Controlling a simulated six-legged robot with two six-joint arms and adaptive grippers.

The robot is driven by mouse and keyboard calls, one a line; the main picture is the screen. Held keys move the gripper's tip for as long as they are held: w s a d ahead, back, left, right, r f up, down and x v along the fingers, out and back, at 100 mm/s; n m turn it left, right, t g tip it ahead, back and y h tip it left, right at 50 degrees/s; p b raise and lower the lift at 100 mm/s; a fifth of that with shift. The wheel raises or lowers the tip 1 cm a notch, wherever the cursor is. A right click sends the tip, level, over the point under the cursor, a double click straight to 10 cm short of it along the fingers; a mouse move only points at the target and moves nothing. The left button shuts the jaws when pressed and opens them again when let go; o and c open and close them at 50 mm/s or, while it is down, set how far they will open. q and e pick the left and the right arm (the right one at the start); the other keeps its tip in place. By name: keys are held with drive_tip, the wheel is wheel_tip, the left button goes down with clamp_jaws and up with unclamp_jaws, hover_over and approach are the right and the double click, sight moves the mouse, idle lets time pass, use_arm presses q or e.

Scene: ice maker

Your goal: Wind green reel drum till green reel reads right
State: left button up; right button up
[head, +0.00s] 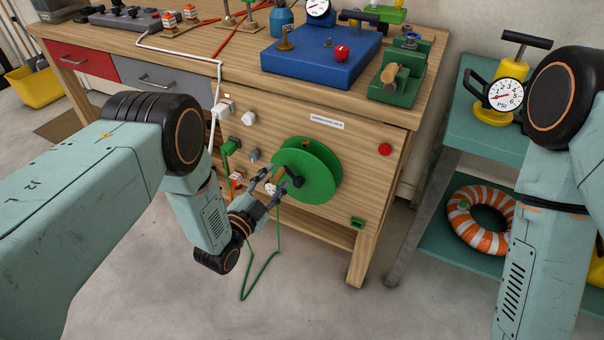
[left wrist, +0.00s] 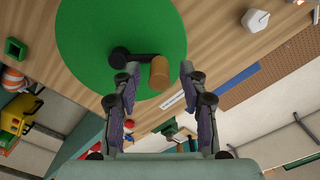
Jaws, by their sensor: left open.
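The green reel drum (head: 318,165) is a round green disc on the wooden front panel of the bench. It also fills the upper left of the left wrist view (left wrist: 90,30). A black crank arm (left wrist: 130,54) on its face carries a brown wooden handle (left wrist: 159,75). My left gripper (head: 271,186) is open at the handle, with one finger on each side of it in the left wrist view; I cannot tell if either touches. A green cord (head: 262,268) hangs in a loop below the panel. My right gripper is out of view.
A red button (head: 385,149) and a small green bracket (head: 357,222) sit right of the drum. White and green plugs are on the panel at left. A teal shelf (head: 440,185) with an orange-white ring (head: 459,221) stands at right.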

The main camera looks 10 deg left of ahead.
use_arm(q)
drive_tip(key=shift+p+v, duration=0.6)
drive_tip(key=shift+v, duration=0.4)
drive_tip(key=p+v, duration=0.2)
drive_tip(key=v, duration=0.3)
